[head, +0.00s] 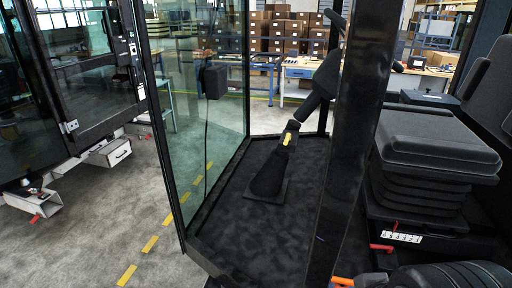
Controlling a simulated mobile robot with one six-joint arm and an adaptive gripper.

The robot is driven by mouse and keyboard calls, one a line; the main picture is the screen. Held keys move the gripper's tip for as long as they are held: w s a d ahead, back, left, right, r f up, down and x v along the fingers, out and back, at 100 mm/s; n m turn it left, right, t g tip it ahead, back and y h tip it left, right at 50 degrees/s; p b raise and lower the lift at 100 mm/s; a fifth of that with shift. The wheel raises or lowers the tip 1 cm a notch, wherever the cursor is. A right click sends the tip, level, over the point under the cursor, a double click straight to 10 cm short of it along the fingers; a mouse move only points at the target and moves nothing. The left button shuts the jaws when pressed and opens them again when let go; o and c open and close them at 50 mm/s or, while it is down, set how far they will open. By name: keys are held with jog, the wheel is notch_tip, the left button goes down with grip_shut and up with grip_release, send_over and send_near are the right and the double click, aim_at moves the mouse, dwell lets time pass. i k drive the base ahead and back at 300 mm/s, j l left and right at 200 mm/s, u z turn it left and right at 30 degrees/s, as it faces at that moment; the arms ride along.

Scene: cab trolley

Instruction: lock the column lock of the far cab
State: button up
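A cab with a black floor (233,225) and glass sides stands in the middle of the head view. Its black steering column (268,178) rises from the floor and leans up to the right. A small yellow lever (287,139), which looks like the column lock, sits partway up the column. I cannot tell from here whether it is locked. The upper column and wheel are partly hidden behind a thick black cab post (357,130). My gripper is not in view.
A black seat (432,140) with a red lever (381,248) is at the right. An orange piece (342,281) shows at the bottom edge. A glass door (85,70) stands at the left. Grey floor (110,220) is free at the lower left. Shelved boxes (290,40) are behind.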

aim_at(287, 139)
jog(key=i+l, duration=0.15)
jog(key=l, duration=0.2)
jog(key=i+l+z, duration=0.1)
jog(key=l, duration=0.25)
jog(key=i+l, duration=0.25)
jog(key=i+l+z, duration=0.15)
jog(key=l, duration=0.3)
